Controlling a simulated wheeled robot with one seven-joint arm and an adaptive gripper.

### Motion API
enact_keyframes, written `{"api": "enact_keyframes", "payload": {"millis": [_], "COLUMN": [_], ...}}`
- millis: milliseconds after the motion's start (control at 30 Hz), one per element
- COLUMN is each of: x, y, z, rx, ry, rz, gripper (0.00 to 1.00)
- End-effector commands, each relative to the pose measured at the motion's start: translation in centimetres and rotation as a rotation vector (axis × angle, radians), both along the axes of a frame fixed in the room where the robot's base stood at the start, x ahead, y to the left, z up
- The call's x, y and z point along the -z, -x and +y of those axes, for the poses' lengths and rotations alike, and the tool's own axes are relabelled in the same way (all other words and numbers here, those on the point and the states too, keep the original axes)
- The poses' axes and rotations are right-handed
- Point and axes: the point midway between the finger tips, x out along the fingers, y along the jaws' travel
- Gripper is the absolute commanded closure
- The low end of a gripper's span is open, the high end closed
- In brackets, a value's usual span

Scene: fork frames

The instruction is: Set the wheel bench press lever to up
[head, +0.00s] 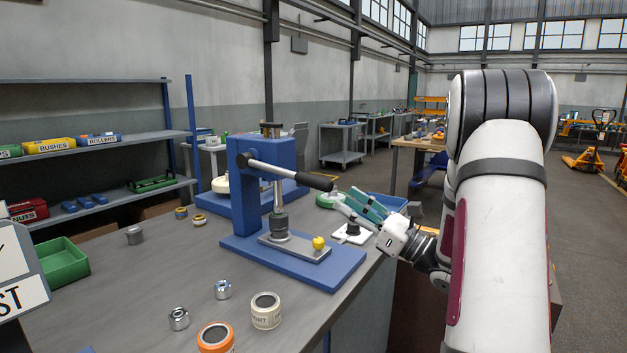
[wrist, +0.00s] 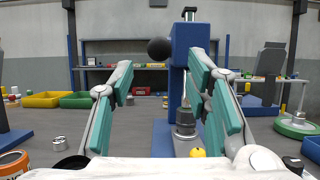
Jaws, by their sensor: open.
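The blue bench press (head: 252,195) stands on its blue base on the workbench. Its lever is a metal rod with a black grip (head: 303,178), reaching from the press head toward my gripper and sloping slightly down in the head view. In the wrist view the round end of the black grip (wrist: 160,48) faces me, between and slightly above the fingertips. My gripper (head: 342,197) is open and empty, just short of the lever's end; its teal-padded fingers also show in the wrist view (wrist: 160,64). I see no contact with the lever.
A yellow knob (head: 318,242) sits on the press base plate. Cans (head: 266,311) and metal nuts (head: 179,319) stand at the bench front, with a green bin (head: 62,265) at left. A second blue press-like device and a blue bin (head: 386,202) are behind.

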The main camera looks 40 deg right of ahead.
Motion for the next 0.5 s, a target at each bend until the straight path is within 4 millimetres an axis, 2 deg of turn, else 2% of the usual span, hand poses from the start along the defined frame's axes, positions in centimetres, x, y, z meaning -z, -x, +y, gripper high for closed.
{"api": "enact_keyframes", "payload": {"millis": [300,500], "x": [-2.4,-3.5], "y": [-5.5,-7.9], "z": [2.2,3.0], "rx": [-0.005,-0.003], "ry": [0.003,0.003], "rz": [0.0,-0.001], "gripper": [0.56,0.56]}}
